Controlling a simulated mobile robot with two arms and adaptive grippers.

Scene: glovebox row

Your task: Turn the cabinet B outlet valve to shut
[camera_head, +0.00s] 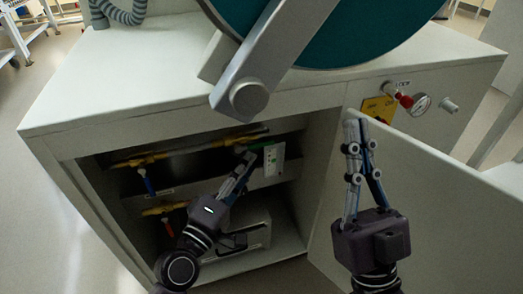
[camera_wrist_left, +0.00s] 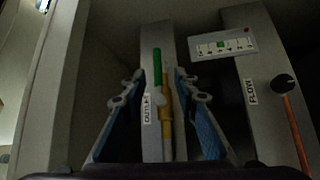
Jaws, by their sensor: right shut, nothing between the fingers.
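The outlet valve shows in the left wrist view as a green handle (camera_wrist_left: 157,68) in line with a yellow pipe (camera_wrist_left: 167,120), beside an OUTLET label (camera_wrist_left: 148,108). My left gripper (camera_head: 246,159) reaches into the open cabinet. In the left wrist view my left gripper (camera_wrist_left: 159,76) is open, with one finger on each side of the handle and pipe. I see no contact and cannot tell how deep the handle lies between the fingers. In the head view the gripper partly hides this spot. My right gripper (camera_head: 357,122) is shut and empty, upright before the open door.
The cabinet door (camera_head: 440,200) stands open at the right. A FLOW label (camera_wrist_left: 250,91) and black knob (camera_wrist_left: 284,85) lie right of the outlet.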

